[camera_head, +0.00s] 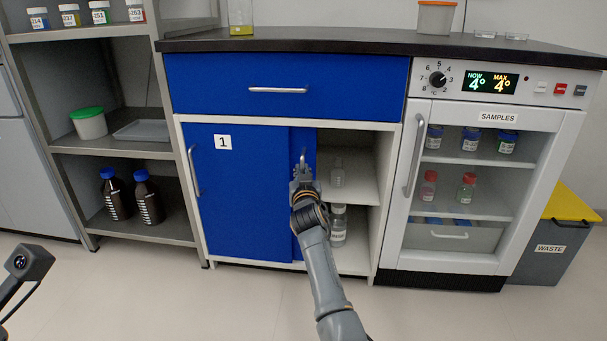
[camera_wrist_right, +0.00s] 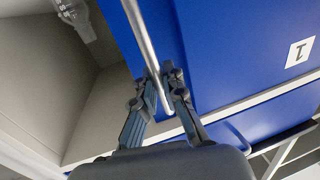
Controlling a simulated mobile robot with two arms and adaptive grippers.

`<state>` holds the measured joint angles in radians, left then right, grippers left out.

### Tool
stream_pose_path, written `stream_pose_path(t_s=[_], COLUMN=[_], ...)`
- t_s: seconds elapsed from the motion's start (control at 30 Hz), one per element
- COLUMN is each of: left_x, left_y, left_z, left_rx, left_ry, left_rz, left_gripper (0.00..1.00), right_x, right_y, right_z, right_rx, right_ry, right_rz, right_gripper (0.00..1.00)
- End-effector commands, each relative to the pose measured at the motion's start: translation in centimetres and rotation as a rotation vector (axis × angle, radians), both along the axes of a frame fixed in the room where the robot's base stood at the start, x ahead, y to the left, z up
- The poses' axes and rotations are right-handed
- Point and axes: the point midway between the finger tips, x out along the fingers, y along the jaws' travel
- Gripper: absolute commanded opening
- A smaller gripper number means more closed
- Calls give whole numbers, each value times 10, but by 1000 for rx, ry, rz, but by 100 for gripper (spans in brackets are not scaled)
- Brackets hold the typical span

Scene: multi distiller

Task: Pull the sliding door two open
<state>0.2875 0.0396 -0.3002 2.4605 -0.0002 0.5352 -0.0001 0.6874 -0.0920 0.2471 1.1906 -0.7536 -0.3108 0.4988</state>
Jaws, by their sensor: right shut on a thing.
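The second sliding door (camera_head: 309,139) is blue and shows as a narrow strip to the right of the blue door marked 1 (camera_head: 240,190), most of it overlapped by that door. The cabinet is open to its right. Its upright metal handle (camera_head: 303,156) also shows in the right wrist view (camera_wrist_right: 140,35). My right gripper (camera_head: 303,172) is shut on this handle, with one finger on each side of the bar in the wrist view (camera_wrist_right: 161,78). The arm hides the lower part of the door.
The open compartment holds a clear bottle (camera_head: 338,172) on its shelf (camera_head: 350,190) and a bottle below (camera_head: 338,226). A blue drawer (camera_head: 285,75) is above. A glass-fronted sample fridge (camera_head: 470,185) stands right, a grey shelf rack (camera_head: 125,145) left. The floor in front is clear.

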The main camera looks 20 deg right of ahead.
Motion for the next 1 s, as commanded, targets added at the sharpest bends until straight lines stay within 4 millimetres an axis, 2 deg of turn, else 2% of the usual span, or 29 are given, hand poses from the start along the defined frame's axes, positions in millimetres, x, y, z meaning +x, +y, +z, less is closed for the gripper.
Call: stream_pose_path(t_s=[0.03, 0.07, 0.13, 0.17, 0.57, 1.0], left_x=[0, 0, 0, 0, 0, 0], left_y=[0, 0, 0, 0, 1, 0], left_z=[0, 0, 0, 0, -1, 0], left_rx=[0, 0, 0, 0, -2, -1], left_ry=[0, 0, 0, 0, 1, 0], left_rz=[0, 0, 0, 0, 0, 0], left_gripper=[40, 40, 40, 40, 40, 40], right_x=[0, 0, 0, 0, -6, -60], right_y=[1, 1, 1, 1, 2, 23], right_z=[-3, -3, -3, -3, -2, -2], right_rx=[1, 1, 2, 2, 1, 2], right_ry=[6, 6, 6, 5, 2, 2], right_rz=[1, 1, 0, 0, -1, 1], right_gripper=[0, 16, 30, 33, 33, 33])
